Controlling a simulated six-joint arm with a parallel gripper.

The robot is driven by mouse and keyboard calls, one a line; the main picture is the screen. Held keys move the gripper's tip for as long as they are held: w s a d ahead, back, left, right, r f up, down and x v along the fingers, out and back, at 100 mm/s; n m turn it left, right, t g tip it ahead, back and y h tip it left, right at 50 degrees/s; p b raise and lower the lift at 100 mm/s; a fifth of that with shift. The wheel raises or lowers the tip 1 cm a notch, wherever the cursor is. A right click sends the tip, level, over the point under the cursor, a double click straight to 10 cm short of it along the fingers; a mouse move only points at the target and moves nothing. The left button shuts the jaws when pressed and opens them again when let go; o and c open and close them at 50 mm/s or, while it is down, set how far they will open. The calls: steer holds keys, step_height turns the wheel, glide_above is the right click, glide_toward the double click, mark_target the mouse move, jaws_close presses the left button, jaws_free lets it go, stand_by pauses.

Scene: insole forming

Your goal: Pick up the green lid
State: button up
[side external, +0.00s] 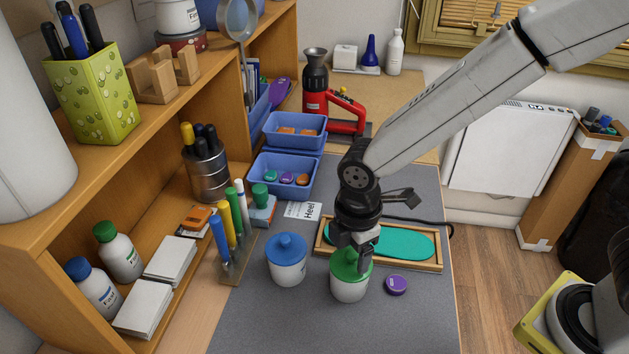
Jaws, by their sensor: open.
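The green lid (342,267) sits on a white tub (350,290) on the grey mat, right of the middle of the picture. My gripper (353,248) points down right at the lid, with its fingers over or around the top of it. The jaws are open. The fingers hide part of the lid, and I cannot tell whether they touch it.
A tub with a blue lid (287,250) stands close on the left. A purple cap (396,285) lies on the right. A wooden frame with a teal insole (405,243) lies just behind. Upright markers (226,230) stand farther left. The front of the mat (335,330) is clear.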

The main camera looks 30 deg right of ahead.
mark_target(352, 253)
stand_by(0.4)
jaws_close()
steer(key=shift+r, duration=0.1)
step_height(352, 253, up, 10)
stand_by(0.8)
stand_by(0.4)
